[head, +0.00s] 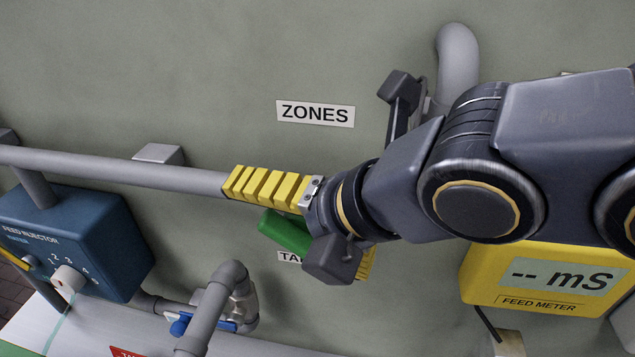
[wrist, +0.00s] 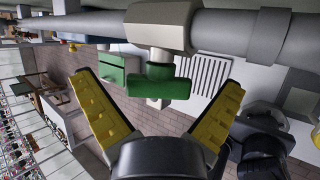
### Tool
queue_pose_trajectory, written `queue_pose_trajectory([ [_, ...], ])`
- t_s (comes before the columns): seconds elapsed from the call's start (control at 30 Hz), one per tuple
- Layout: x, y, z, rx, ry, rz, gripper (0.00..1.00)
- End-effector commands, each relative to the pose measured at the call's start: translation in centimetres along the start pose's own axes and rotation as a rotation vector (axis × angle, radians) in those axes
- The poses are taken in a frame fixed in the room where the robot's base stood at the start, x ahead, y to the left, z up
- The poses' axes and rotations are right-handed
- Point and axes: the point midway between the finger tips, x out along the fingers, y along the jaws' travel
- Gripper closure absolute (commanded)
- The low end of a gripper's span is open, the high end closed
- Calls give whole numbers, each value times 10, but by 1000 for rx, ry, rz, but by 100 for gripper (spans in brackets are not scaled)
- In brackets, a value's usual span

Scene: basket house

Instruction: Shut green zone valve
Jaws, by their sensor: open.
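The green valve handle (wrist: 160,86) hangs on a short grey stem below a grey pipe fitting in the wrist view. It shows in the space between the spread yellow-padded fingers of my gripper (wrist: 158,84), and no finger visibly touches it. In the head view, part of the green handle (head: 286,231) shows below the yellow finger pads and beside my wrist, which hides the rest. My gripper is open and empty. How deep the handle sits between the fingers is hard to tell.
A grey pipe (head: 110,168) runs along the wall beneath the ZONES sign (head: 316,113). The blue feed injector box (head: 75,238) is at left, the yellow feed meter (head: 545,278) at right. Grey piping with a blue valve (head: 180,325) stands below. A green box (wrist: 112,70) lies beyond.

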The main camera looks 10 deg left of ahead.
Motion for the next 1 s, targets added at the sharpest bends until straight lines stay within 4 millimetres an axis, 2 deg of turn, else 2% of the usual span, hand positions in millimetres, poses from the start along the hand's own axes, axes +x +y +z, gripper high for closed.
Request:
queue_pose_trajectory([
  [0.27,-7,6,4,0,-1,-1,3],
  [0.8,-59,50,25,0,0,3,3],
  [1.0,-71,58,29,0,1,0,3],
])
